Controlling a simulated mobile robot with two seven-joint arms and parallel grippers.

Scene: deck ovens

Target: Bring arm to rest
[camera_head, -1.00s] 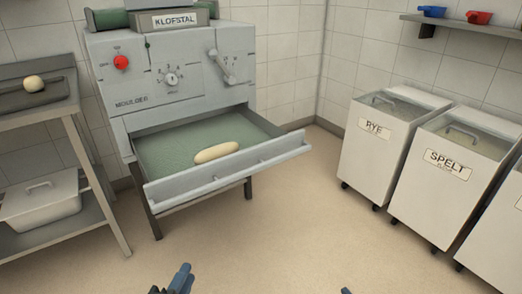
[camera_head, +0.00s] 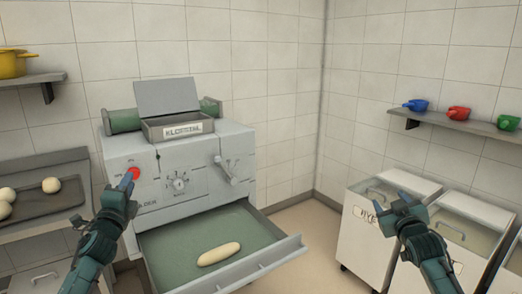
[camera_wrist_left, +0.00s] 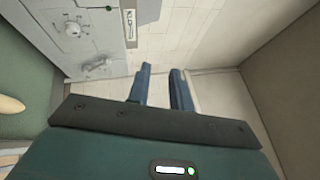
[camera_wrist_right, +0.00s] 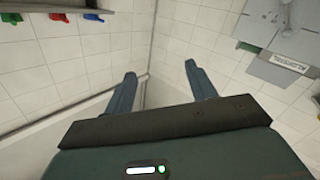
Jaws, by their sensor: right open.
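My left gripper (camera_head: 127,183) is raised in front of the grey moulder (camera_head: 190,165), over its left side in the head view. In the left wrist view its two blue fingers (camera_wrist_left: 161,70) are parted by a narrow gap with nothing between them. My right gripper (camera_head: 391,204) is raised at the right, in front of the flour bins in the head view. In the right wrist view its fingers (camera_wrist_right: 160,68) are wide apart and empty.
A long dough piece (camera_head: 218,254) lies on the moulder's green tray (camera_head: 165,245). A baking tray (camera_head: 40,203) with dough balls stands on the left rack. White bins (camera_head: 362,245) stand at the right, below a shelf (camera_head: 450,125) with coloured scoops.

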